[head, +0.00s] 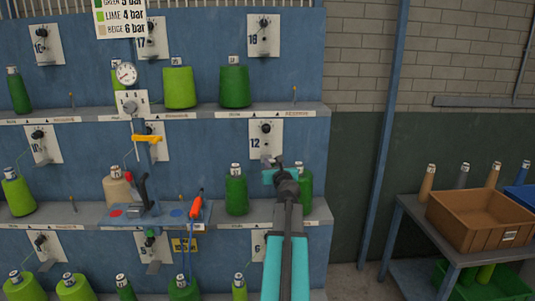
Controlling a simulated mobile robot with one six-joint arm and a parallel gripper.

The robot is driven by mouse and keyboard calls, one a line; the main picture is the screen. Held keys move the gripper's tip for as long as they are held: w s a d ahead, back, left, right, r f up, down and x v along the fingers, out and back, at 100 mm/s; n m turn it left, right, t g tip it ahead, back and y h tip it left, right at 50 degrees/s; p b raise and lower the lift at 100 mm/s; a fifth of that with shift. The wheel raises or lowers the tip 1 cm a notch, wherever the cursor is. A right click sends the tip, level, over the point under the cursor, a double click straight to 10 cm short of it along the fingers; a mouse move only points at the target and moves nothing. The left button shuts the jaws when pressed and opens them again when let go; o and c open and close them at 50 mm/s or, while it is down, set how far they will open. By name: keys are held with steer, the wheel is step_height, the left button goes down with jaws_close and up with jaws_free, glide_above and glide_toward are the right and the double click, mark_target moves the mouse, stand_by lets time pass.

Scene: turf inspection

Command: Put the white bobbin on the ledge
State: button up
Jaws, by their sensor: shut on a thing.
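My gripper (273,166) is at the end of my arm, in front of the rack below the number 12 plate. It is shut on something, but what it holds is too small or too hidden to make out. I see no clearly white bobbin. A beige bobbin (117,190) stands at the left on the middle ledge (75,217), partly behind a bench-like fixture. A dark green bobbin (236,194) stands left of my gripper on that ledge. Another green bobbin (306,190) is partly hidden behind my wrist.
The upper ledge (210,115) carries lime and green bobbins. A blue fixture plate (150,213) with a gauge (127,74) and an orange-handled tool (195,205) juts out left of my arm. A brown crate (477,232) sits on a cart at the right.

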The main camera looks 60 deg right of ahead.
steer(key=x, duration=0.6)
steer(key=shift+w+d+r+p, duration=0.15)
steer(key=shift+w+d+p, duration=0.05)
steer(key=shift+p, duration=0.25)
steer(key=shift+p+x, duration=0.35)
steer(key=shift+x, duration=1.85)
steer(key=shift+a, duration=0.1)
steer(key=shift+s, duration=0.1)
steer(key=o, duration=1)
steer(key=shift+b+v, duration=0.75)
steer(key=shift+v, duration=5.25)
